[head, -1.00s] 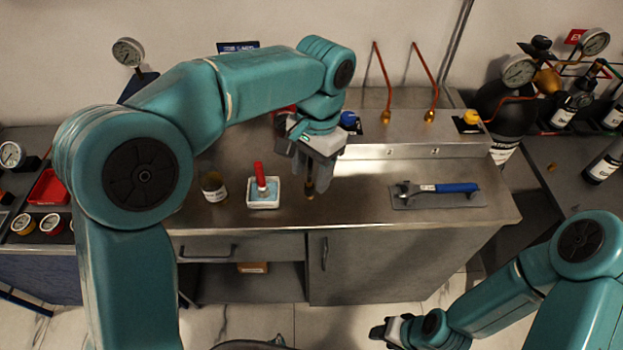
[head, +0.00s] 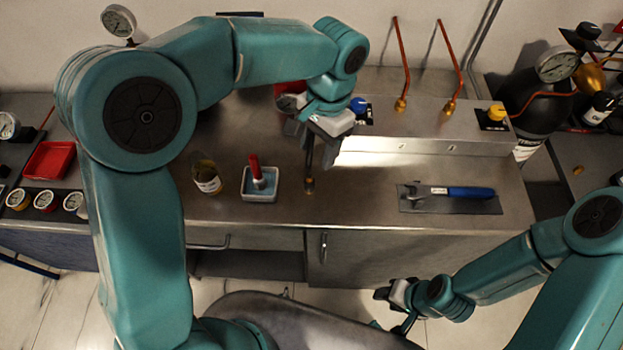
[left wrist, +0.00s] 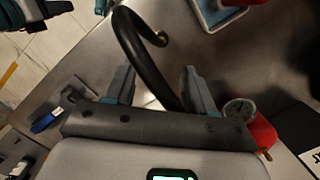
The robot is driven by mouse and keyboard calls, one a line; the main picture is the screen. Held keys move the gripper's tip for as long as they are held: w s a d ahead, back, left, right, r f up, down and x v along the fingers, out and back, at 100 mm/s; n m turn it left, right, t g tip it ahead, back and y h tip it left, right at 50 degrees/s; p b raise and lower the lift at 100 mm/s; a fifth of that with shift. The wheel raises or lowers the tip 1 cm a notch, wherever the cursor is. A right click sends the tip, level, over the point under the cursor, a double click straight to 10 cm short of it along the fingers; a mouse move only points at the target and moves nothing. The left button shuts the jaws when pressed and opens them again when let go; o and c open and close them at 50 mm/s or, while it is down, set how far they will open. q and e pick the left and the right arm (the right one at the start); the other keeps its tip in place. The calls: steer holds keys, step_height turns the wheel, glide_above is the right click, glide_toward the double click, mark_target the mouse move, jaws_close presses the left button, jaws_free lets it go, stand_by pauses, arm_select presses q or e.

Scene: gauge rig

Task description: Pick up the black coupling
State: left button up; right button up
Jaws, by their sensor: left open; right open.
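A slim black curved piece with a brass-coloured tip, which looks like the black coupling (head: 310,178), shows at my left gripper above the bench. In the left wrist view the black coupling (left wrist: 146,60) passes between the two fingers and curls at its far end. My left gripper (head: 318,158) is open around it; I cannot tell whether a finger touches it. The fingers of my left gripper (left wrist: 158,88) stand apart on either side of it. Its lower end is hidden behind the gripper body in the wrist view. My right gripper (head: 384,292) is open and empty, low in front of the bench.
A white-and-blue tray (head: 260,195) with a red-handled tool stands left of the coupling, beside a labelled jar (head: 207,178). A blue-handled wrench (head: 460,192) lies on a grey mat at right. A raised ledge (head: 430,132) runs behind. The bench between coupling and wrench is clear.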

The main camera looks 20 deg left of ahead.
mark_target(311, 176)
arm_select(q)
steer(key=f, duration=0.5)
steer(key=shift+s+a, duration=0.3)
steer(key=shift+a, duration=0.05)
steer(key=shift+s+f, duration=0.25)
steer(key=shift+f, duration=0.2)
steer(key=f, duration=0.3)
steer(key=s+f, duration=0.1)
steer(key=shift+a+f+p, duration=0.25)
steer(key=shift+f+p, duration=0.1)
steer(key=shift+p, duration=0.05)
steer(key=shift+c, duration=0.3)
jaws_close()
